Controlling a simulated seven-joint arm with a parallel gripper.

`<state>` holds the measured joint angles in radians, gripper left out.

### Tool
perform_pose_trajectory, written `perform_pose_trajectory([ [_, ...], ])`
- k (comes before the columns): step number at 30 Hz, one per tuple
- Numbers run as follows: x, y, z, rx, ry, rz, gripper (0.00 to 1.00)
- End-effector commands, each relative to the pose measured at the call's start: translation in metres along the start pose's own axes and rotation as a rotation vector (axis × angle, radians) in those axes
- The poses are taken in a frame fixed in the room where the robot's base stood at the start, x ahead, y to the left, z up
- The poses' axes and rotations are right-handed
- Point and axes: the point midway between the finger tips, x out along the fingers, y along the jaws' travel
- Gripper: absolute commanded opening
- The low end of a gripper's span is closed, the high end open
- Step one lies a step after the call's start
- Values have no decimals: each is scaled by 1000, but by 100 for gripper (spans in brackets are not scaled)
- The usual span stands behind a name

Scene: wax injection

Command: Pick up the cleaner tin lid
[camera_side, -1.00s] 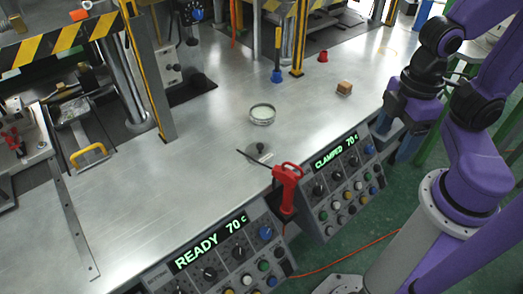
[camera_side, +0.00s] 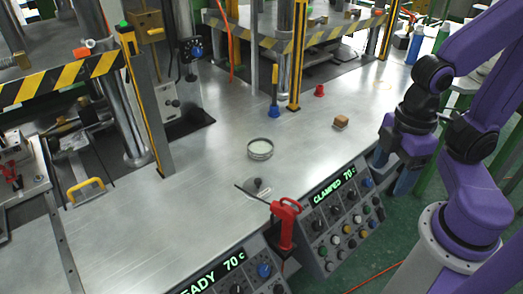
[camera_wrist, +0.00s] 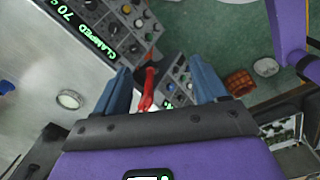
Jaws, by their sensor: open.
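A low round tin-like piece (camera_side: 260,149) with a pale top and metal rim sits on the steel bench; I cannot tell whether this is the lid alone or a whole tin. A pale round piece in the wrist view (camera_wrist: 69,99), left of the fingers, looks like the same one. Closer to the bench's front edge lies a small grey disc (camera_side: 263,195) with a dark knob and thin rod; it may also be a lid. My gripper (camera_side: 393,170) is open and empty, beyond the bench's right front edge, apart from both. Its two blue-grey fingers show in the wrist view (camera_wrist: 163,84).
A red-handled tool (camera_side: 285,222) stands up at the front edge beside the control panels (camera_side: 342,215). A brown block (camera_side: 340,122), a red cup (camera_side: 319,90) and a blue-based tool (camera_side: 274,100) stand farther back. Striped press frames (camera_side: 70,80) bound the back.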

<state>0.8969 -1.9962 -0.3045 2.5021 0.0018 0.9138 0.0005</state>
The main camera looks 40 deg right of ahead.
Motion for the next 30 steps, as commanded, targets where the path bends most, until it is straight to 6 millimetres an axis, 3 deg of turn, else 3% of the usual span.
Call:
perform_pose_trajectory([
  [2, 0, 0, 0, 0, 0, 0, 72],
  [5, 0, 0, 0, 0, 0, 0, 98],
  [6, 0, 0, 0, 0, 0, 0, 100],
  [14, 0, 2, -4, 26, -1, 0, 100],
  [20, -2, 21, -34, 245, -5, 3, 100],
  [30, -4, 73, -106, 820, -10, 10, 100],
])
